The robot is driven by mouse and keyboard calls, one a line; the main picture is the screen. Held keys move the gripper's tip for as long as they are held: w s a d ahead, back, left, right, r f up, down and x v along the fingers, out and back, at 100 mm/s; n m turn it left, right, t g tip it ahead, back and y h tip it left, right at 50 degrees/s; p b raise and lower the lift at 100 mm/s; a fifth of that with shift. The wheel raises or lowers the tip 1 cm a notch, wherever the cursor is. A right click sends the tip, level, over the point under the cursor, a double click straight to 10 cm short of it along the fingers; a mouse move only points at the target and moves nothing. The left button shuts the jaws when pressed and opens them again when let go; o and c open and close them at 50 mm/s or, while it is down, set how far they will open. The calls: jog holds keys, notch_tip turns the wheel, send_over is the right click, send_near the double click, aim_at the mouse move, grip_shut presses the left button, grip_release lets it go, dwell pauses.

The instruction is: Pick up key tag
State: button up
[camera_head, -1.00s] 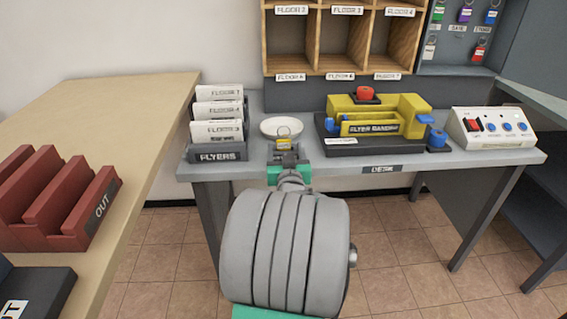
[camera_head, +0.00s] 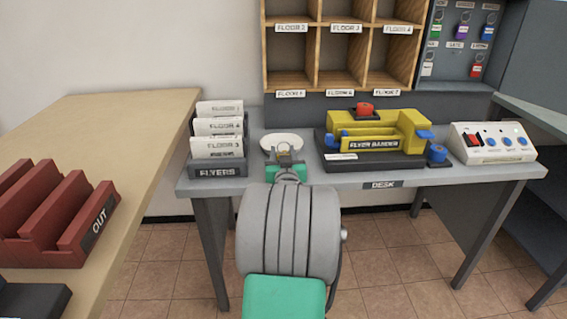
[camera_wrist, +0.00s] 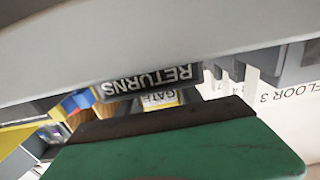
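The key tag (camera_head: 284,155) is a small yellowish tag with a ring, at the front of a white dish (camera_head: 271,140) on the desk. In the wrist view the tag's yellow label reads GATE (camera_wrist: 160,98), upside down, beside a dark RETURNS sign (camera_wrist: 146,83). My gripper (camera_head: 285,165) is at the desk's front edge, right at the tag and dish. Its green and dark part fills the lower wrist view. My arm hides much of it in the head view. The finger gap is hidden, and I cannot tell whether the fingers touch the tag.
A FLYERS rack (camera_head: 217,169) stands left of the dish. A yellow flyer bander (camera_head: 375,137) and a white button box (camera_head: 492,142) stand to the right on the desk (camera_head: 330,178). A red OUT tray (camera_head: 60,225) is on the left table (camera_head: 120,130).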

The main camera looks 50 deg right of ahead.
grip_shut()
